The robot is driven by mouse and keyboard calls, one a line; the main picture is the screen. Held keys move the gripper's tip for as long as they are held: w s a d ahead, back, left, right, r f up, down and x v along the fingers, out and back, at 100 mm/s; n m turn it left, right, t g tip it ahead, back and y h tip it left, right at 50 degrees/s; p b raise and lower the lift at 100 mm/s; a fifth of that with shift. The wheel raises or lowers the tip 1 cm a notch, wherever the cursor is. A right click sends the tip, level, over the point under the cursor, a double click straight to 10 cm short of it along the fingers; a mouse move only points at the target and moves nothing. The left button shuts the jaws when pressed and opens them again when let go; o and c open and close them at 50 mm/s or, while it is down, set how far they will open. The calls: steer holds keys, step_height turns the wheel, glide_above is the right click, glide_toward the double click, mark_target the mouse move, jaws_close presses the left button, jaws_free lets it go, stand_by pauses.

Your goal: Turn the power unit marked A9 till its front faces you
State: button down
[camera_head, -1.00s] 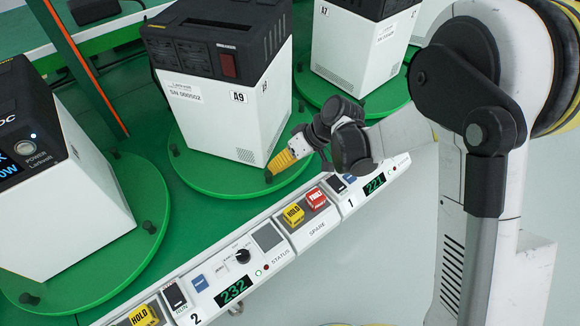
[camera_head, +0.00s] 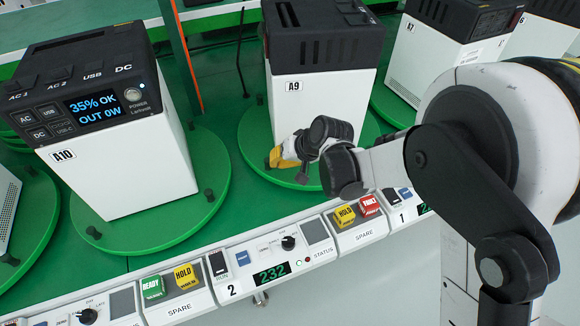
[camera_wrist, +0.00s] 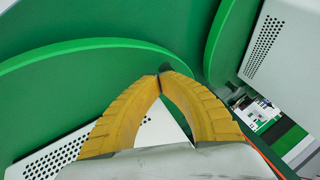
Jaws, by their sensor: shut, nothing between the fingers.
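The power unit A9 (camera_head: 322,90) is a white box with a black top, standing on a green turntable (camera_head: 252,150). A plain white side with the A9 label at its upper left faces me; dark vents show on top, and no screen shows. My gripper (camera_head: 277,158) has yellow fingers and sits low at the turntable's near left part, in front of the unit. In the wrist view the fingertips (camera_wrist: 162,72) meet, with a dark peg just beyond them; I cannot tell whether they touch it. Another dark peg (camera_head: 301,177) stands at the near rim.
Unit A10 (camera_head: 125,155) stands on the left turntable, screen towards me. Unit A7 (camera_head: 440,50) stands on the right. My arm fills the right.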

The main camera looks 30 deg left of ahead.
steer(key=shift+a, duration=0.85)
